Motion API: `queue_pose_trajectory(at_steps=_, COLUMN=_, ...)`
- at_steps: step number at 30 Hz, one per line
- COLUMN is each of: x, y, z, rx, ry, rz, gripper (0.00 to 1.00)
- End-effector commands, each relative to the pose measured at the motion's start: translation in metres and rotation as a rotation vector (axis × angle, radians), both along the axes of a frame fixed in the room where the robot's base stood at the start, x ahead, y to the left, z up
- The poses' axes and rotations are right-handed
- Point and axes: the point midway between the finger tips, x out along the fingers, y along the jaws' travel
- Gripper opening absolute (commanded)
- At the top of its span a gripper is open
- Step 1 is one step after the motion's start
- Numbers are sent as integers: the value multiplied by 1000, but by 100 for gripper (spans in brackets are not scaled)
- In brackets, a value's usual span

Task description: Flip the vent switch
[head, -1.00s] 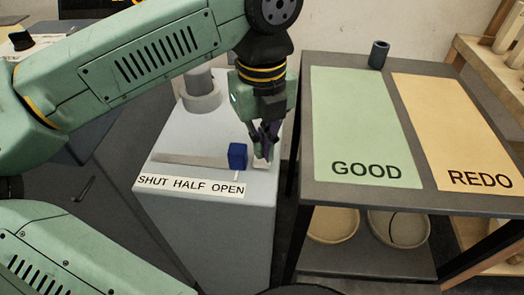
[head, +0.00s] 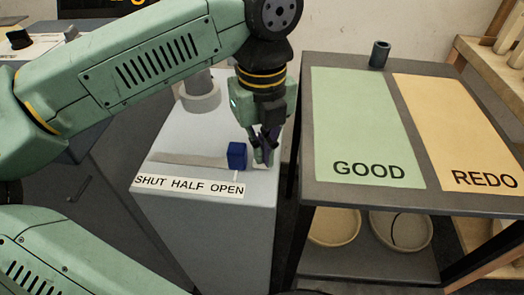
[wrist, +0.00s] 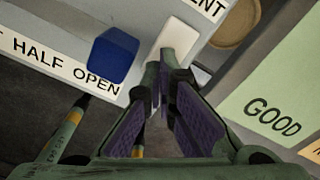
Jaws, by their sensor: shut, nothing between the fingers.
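The vent switch is a small white block (wrist: 178,38) on top of the grey cabinet (head: 225,215), beside a label of which only "ENT" shows in the wrist view. In the head view it is mostly hidden by my fingers. My gripper (head: 263,155) is shut and empty, pointing down at the switch. In the wrist view its fingertips (wrist: 164,70) overlap the near end of the switch. They look very close to it or touching, but I cannot tell which. Which way the switch is tipped is unclear.
A blue slider knob (head: 237,155) stands just left of my fingers, at the OPEN end of a slot above the SHUT HALF OPEN label (head: 189,186). A table (head: 310,150) with GOOD (head: 365,125) and REDO mats is to the right, with bowls beneath.

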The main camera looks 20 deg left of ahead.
Motion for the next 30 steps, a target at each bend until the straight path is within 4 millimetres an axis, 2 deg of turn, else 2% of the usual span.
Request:
queue_pose_trajectory(at_steps=13, x=0, y=0, z=-3, rx=0, ry=1, rz=0, gripper=0)
queue_pose_trajectory(at_steps=30, x=0, y=0, z=42, rx=1, ry=1, rz=0, gripper=0)
